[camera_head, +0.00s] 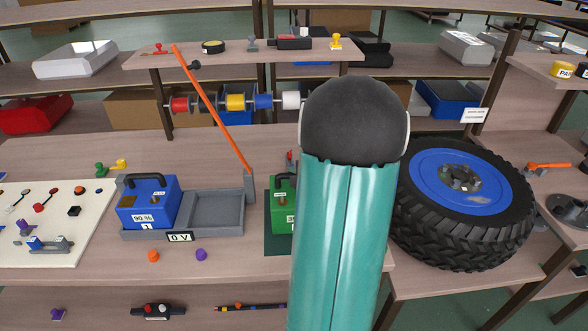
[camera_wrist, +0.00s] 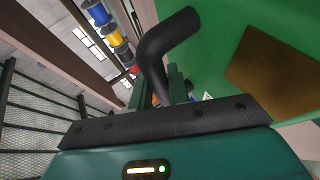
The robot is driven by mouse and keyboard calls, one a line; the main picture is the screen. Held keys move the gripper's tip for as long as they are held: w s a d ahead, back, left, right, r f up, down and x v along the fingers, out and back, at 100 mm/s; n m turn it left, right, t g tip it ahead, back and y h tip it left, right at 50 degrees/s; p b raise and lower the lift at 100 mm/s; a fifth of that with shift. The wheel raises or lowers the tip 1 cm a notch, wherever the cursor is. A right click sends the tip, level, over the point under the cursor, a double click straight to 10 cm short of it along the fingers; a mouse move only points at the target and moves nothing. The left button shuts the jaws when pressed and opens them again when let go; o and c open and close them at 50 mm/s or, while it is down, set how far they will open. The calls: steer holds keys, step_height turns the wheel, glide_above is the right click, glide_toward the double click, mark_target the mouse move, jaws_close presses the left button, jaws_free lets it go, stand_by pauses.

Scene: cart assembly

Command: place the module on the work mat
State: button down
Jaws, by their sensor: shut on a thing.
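The green module (camera_head: 282,218) with a black handle and white labels is on the right of the tray in the head view, partly hidden behind my teal arm. A dark green mat (camera_head: 268,240) shows as a narrow strip at its left; I cannot tell whether the module touches it. In the wrist view the module's green side (camera_wrist: 220,45) and brown patch fill the upper right. My gripper (camera_wrist: 165,92) is shut on its black handle (camera_wrist: 165,50). The head view hides my gripper behind the arm.
A blue module (camera_head: 148,208) sits in the left part of a grey tray (camera_head: 215,222) with an orange lever (camera_head: 212,110). A white board (camera_head: 50,245) with small parts lies left. A large wheel (camera_head: 462,205) lies right. Orange and purple knobs lie in front.

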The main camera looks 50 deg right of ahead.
steer(key=shift+w, duration=0.1)
steer(key=c, duration=1.6)
jaws_free()
steer(key=shift+f, duration=0.25)
steer(key=shift+o, duration=1.4)
steer(key=v, duration=1.2)
steer(key=w+a+r+m+g+h, duration=0.25)
steer(key=w+a+r+m, duration=0.55)
steer(key=a, duration=0.4)
steer(key=s+a+r+m+g+y, duration=0.1)
steer(key=s+a+g+y, duration=0.1)
steer(key=a, duration=1.1)
steer(key=s+a+r+m+g+y, duration=0.1)
steer(key=s+a+y, duration=0.4)
steer(key=a, duration=0.9)
steer(key=shift+s+m+g, duration=0.2)
steer(key=shift+m+g, duration=0.35)
steer(key=shift+m, duration=0.15)
